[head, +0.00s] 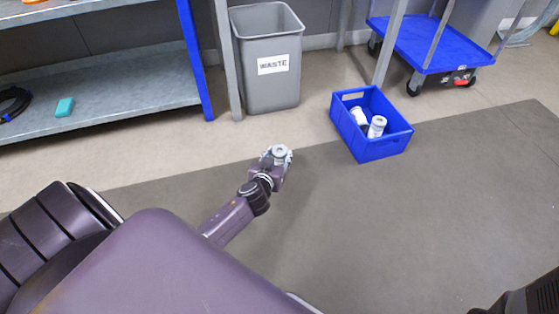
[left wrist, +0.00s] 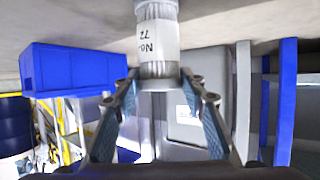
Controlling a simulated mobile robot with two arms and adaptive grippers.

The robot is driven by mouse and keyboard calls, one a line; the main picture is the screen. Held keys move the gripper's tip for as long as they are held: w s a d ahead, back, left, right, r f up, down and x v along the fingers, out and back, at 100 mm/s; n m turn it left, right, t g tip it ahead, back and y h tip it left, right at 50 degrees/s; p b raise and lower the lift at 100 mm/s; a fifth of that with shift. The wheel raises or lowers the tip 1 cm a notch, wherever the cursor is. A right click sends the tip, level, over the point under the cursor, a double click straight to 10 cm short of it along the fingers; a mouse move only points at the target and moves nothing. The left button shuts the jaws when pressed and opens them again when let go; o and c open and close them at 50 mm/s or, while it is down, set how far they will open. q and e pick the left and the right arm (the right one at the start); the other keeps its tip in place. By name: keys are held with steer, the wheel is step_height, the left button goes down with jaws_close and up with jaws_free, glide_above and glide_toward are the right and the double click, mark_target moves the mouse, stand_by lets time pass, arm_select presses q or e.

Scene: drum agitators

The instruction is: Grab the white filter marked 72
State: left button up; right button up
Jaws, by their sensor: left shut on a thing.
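The white filter (left wrist: 157,42) marked "No. 72" is held between the fingertips of my left gripper (left wrist: 158,84); its label appears upside down in the left wrist view. In the head view, the left gripper (head: 272,163) is out in front of me above the floor, with the pale round end of the filter (head: 281,151) showing at its tip. The gripper is shut on the filter. My right gripper is not in view.
A blue crate (head: 371,150) on the floor to the right holds two white filters (head: 376,126). A grey waste bin (head: 270,90) stands behind the gripper. A metal shelf (head: 110,91) is at left, a blue cart (head: 425,45) at back right. Floor at right is clear.

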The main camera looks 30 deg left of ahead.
arm_select(q)
steer(key=c, duration=0.3)
steer(key=shift+r, duration=0.15)
steer(key=shift+c, duration=0.3)
